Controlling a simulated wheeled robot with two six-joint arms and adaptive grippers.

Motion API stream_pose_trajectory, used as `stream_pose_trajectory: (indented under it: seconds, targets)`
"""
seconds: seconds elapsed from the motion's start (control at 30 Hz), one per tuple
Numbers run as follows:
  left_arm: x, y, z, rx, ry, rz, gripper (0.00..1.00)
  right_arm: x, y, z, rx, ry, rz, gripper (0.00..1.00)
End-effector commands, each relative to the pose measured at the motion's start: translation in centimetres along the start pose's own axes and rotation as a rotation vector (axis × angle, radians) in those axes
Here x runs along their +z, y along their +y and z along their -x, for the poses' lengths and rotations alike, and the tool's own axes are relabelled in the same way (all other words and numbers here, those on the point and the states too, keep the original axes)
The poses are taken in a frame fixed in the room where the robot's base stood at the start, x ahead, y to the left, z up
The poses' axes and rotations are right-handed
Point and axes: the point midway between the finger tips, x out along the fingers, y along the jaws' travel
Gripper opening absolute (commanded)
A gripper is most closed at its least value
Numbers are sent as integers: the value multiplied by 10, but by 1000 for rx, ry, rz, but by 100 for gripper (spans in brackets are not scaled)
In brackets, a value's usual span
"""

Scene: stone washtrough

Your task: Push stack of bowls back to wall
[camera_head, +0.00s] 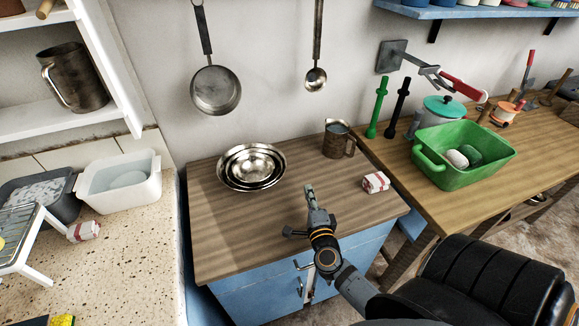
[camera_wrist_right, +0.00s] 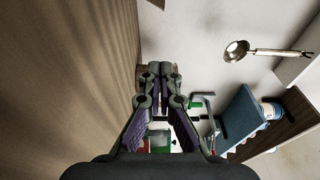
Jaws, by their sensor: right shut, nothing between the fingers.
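The stack of metal bowls (camera_head: 251,166) is nested and upright on the wooden top of the blue cabinet (camera_head: 232,236), towards its back left, close to the wall (camera_head: 160,70). My right gripper (camera_head: 309,188) is over the cabinet top, in front and to the right of the bowls and apart from them. Its fingers (camera_wrist_right: 160,70) are shut with nothing between them. The wrist view shows the wooden top on its left side and no bowls. My left gripper is not in view.
A metal mug (camera_head: 339,139) stands at the back right of the cabinet top. A pan (camera_head: 215,90) and a ladle (camera_head: 316,78) hang above. A green basin (camera_head: 463,155) sits on the right bench. The top's front left is clear.

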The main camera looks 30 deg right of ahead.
Motion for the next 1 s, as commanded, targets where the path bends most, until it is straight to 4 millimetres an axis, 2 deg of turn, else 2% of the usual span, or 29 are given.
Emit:
stream_pose_trajectory:
  seconds: [0.1,0.2,0.33,0.5,0.7,1.0]
  targets:
    - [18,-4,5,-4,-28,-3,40,1,-3,-18,-4,-2,2,0]
    - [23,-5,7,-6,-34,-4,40,1,-4,-40,-5,-3,2,0]
    - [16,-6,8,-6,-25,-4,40,1,-3,-69,-5,-2,2,0]
    - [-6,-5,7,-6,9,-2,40,6,-2,-99,-2,-2,-2,0]
    - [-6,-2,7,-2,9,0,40,33,-1,-104,-2,-3,0,0]
    - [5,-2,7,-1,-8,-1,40,40,-1,-105,-1,-3,3,0]
